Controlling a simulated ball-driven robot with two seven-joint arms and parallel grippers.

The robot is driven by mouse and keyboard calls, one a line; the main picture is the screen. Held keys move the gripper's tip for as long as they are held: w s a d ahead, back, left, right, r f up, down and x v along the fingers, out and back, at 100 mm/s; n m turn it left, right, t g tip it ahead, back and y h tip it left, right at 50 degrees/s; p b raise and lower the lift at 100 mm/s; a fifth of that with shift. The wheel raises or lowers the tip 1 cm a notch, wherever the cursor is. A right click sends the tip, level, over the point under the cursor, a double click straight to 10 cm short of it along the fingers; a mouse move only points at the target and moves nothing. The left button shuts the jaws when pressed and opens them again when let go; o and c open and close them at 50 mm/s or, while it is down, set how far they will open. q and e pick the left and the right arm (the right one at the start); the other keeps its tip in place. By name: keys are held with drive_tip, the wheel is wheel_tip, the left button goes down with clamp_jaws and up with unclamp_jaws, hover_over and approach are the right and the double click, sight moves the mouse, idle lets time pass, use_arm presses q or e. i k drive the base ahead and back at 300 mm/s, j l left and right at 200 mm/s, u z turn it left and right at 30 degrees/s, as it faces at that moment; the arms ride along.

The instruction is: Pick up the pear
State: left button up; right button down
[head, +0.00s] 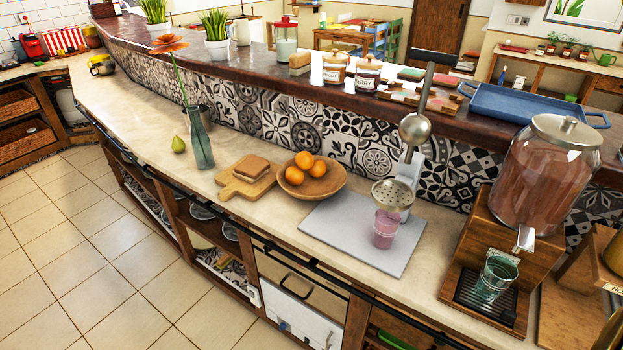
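A green pear (178,144) stands upright on the pale counter (150,118), near its front edge. It is just left of a blue-green glass vase (200,143) that holds an orange flower (168,44). The pear and the vase are close together, with a small gap between them. Neither of my grippers shows in the head view.
Right of the vase are a cutting board (246,182) with bread, a wooden bowl (318,188) of oranges, a grey board (352,238) with a pink glass, and a drink dispenser (540,180). A tiled wall (290,125) rises behind. Counter left of the pear is clear.

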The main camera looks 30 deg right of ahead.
sight(178, 145)
drive_tip(key=z, duration=0.35)
drive_tip(key=i+j+z, duration=0.15)
drive_tip(key=z, duration=0.2)
drive_tip(key=i+j+z, duration=0.1)
drive_tip(key=j+z, duration=0.3)
drive_tip(key=i+j+z, duration=0.1)
drive_tip(key=j+z, duration=0.25)
drive_tip(key=l, duration=0.15)
